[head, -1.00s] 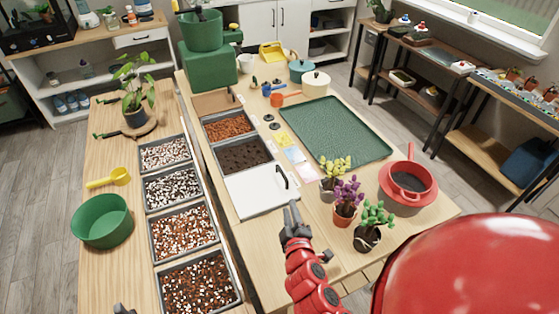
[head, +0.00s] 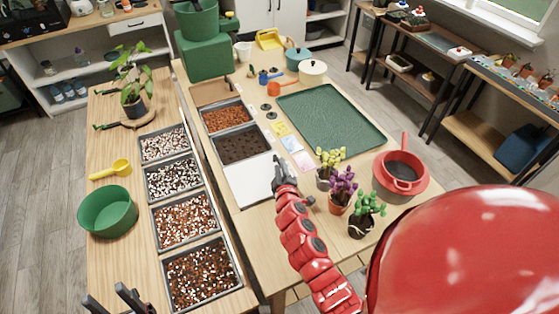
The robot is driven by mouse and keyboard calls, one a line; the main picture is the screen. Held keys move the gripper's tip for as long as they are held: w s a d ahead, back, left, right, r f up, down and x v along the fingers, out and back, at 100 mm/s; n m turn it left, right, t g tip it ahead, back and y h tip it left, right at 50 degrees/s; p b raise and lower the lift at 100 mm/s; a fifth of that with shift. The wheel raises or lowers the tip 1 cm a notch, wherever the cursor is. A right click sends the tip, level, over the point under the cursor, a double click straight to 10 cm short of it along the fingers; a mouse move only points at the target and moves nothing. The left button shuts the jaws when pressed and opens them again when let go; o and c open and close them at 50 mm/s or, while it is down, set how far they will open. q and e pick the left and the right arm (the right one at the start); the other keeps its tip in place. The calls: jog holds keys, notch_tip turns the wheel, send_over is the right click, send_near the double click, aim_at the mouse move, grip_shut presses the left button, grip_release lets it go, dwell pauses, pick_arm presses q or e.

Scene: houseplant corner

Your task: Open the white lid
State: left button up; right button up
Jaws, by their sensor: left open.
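The white lid (head: 246,181) lies flat over the nearest compartment of the row of bins on the middle table. Its black handle, at the lid's right edge, is hidden behind my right gripper (head: 279,163). That gripper is at the handle's place, its red arm reaching up from the bottom right. I cannot tell whether its fingers are around the handle or whether they are shut. My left gripper (head: 113,299) shows at the bottom left edge, open and empty, far from the lid, with its two dark fingers apart.
Beyond the lid are bins of dark soil (head: 241,145) and orange-brown bark (head: 226,117). Potted purple flowers (head: 342,184) and other small plants stand right of my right arm. A green tray (head: 331,122) lies behind them. Substrate bins (head: 183,219) line the left table.

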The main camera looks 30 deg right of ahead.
jog(key=shift+x, duration=1.3)
grip_shut()
dwell(0.5)
